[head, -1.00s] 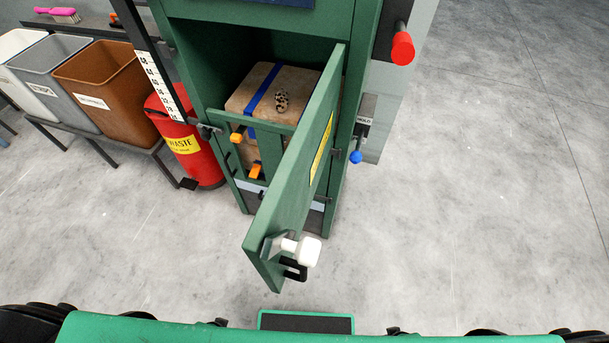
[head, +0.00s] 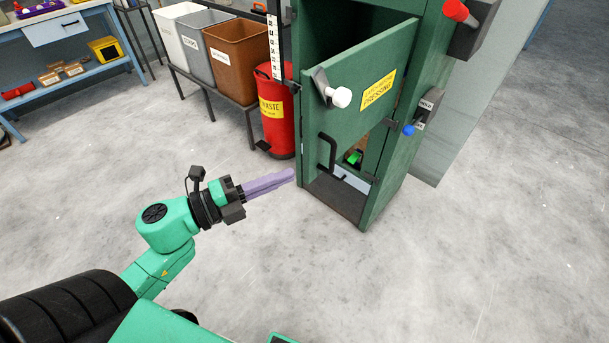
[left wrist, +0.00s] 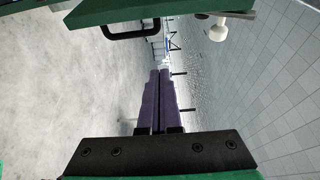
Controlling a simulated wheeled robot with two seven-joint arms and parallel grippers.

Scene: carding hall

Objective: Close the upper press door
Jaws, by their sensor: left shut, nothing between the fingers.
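The green upper press door (head: 349,118) stands partly open in the head view, with a dark gap above its top edge. It carries a white knob (head: 341,97), a black pull handle (head: 328,154) and a yellow sign (head: 378,90). My left gripper (head: 291,175), with purple fingers, is shut and empty, to the lower left of the handle. In the left wrist view, the door (left wrist: 150,10) crosses the top, with its handle (left wrist: 130,33) and knob (left wrist: 218,31) beyond my fingertips (left wrist: 160,72). My right gripper is out of view.
A red waste bin (head: 276,118) stands left of the green press (head: 398,165). White, grey and brown bins (head: 236,58) sit on a rack behind it. A red knob (head: 455,10) and blue knob (head: 408,130) stick out at the right. The floor in front is clear.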

